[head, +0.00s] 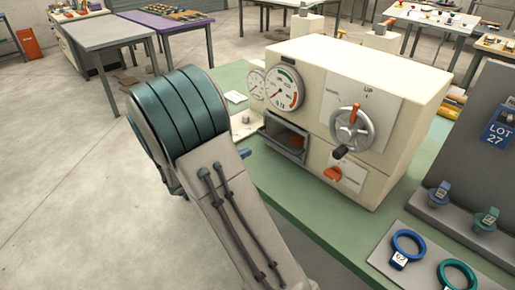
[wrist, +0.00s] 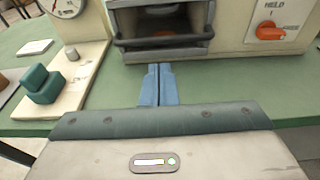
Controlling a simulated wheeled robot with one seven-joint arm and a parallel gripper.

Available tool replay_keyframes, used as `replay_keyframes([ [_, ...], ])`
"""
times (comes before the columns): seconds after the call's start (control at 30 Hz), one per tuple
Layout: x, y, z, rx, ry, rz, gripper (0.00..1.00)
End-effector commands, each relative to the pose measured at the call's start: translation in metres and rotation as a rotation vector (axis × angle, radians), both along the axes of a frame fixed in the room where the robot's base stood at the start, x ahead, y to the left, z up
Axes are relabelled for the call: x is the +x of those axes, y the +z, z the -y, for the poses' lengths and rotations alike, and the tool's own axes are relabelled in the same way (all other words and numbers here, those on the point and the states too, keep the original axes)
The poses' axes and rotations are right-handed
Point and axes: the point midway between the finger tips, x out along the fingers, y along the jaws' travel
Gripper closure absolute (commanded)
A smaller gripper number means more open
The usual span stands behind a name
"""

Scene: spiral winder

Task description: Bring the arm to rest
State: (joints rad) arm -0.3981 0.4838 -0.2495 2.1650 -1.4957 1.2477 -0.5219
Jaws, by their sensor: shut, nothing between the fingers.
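My arm stretches up through the middle of the head view and hides most of my gripper, with only a small blue tip showing at the table's edge. In the wrist view my gripper (wrist: 157,85) has its two blue fingers together, with nothing between them. The fingers are over the green tabletop, in front of the cream machine (head: 385,85). The machine's open drawer or slot (head: 286,138) is just beyond the fingertips in the wrist view. An orange object lies inside it.
The machine carries a handwheel (head: 352,130), gauges (head: 285,88) and an orange knob (head: 333,174). Blue and green rings (head: 408,246) lie on a pale board at right. A grey panel (head: 485,140) stands behind them.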

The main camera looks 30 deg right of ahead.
Motion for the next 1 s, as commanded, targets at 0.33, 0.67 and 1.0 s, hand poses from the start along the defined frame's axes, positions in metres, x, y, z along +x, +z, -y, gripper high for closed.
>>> replay_keyframes([
  [0.33, -0.009, 0.007, -0.032, 0.001, -0.001, -0.001, 1.0],
  [0.67, -0.05, 0.014, -0.016, 0.198, -0.174, 0.12, 1.0],
  [1.0, -0.154, 0.02, -0.03, 0.758, -0.691, 0.528, 1.0],
])
